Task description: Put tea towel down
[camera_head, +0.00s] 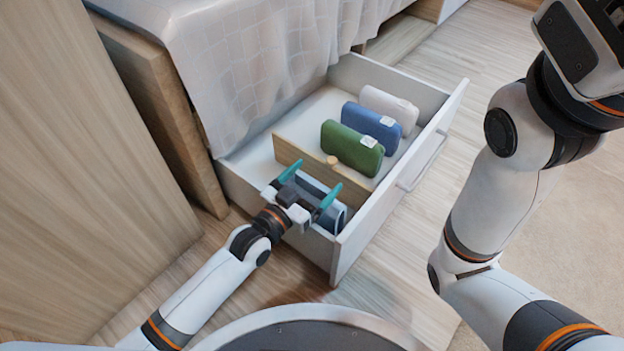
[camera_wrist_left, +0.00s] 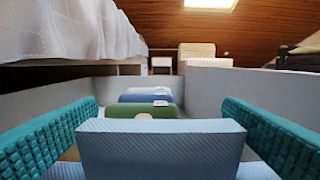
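A light blue tea towel (camera_head: 338,217), folded, stands on edge in the front compartment of the open drawer, partly hidden by my left gripper. In the left wrist view the striped towel (camera_wrist_left: 160,145) spans the space between the fingers. My left gripper (camera_head: 312,180) is over that compartment, its teal fingers spread wide to either side of the towel. Whether a finger touches the towel is unclear. Behind the wooden divider (camera_head: 292,153) stand a green towel (camera_head: 350,148), a blue towel (camera_head: 371,125) and a white towel (camera_head: 389,106). My right gripper is out of view.
The open drawer (camera_head: 405,180) sticks out from under a bed with a white cover (camera_head: 250,60). A knob (camera_head: 332,160) sits on the divider. A wooden panel (camera_head: 80,170) stands at left. The drawer's middle has bare floor, and the room floor at right is clear.

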